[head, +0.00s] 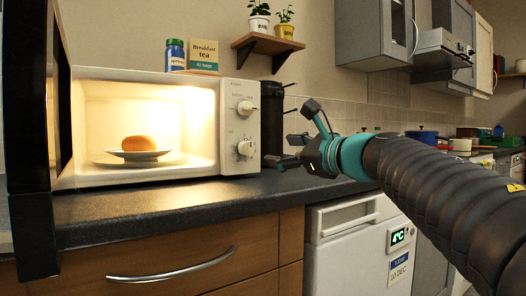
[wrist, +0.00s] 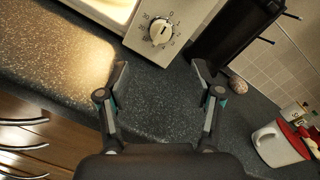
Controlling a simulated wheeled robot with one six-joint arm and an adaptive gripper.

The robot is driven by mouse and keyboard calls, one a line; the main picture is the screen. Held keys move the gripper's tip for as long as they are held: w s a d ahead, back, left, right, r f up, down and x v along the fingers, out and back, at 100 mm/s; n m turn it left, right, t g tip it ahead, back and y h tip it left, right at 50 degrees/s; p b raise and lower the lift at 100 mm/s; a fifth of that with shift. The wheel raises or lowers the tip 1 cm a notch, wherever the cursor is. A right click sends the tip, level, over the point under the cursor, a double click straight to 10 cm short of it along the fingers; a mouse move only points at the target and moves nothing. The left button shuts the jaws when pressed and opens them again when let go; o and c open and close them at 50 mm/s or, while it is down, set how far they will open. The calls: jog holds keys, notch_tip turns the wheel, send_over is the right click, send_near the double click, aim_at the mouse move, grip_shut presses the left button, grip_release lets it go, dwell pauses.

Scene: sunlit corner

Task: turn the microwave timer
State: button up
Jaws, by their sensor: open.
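The white microwave (head: 150,77) stands on the counter with its dark door (head: 30,130) swung open at the left. Its inside is lit, and a bun (head: 138,143) sits there on a plate (head: 138,154). The front panel has an upper knob (head: 245,107) and a lower knob (head: 246,147). In the wrist view a knob ringed with numbers (wrist: 160,31), seemingly the lower one, lies beyond the fingertips, centred between them. My gripper (head: 284,150) is open and empty, right of the panel in the head view. It also shows in the wrist view (wrist: 161,71), apart from the knob.
A black appliance (head: 272,118) stands just right of the microwave. A blue jar (head: 175,55) and a tea box (head: 203,56) are on top. A white mug (wrist: 279,144) is at the wrist view's right. The counter below the panel is clear.

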aim_at(251, 148)
jog(key=p+x, duration=0.1)
jog(key=x, duration=1.2)
jog(key=shift+d, duration=0.1)
jog(key=c, duration=1.2)
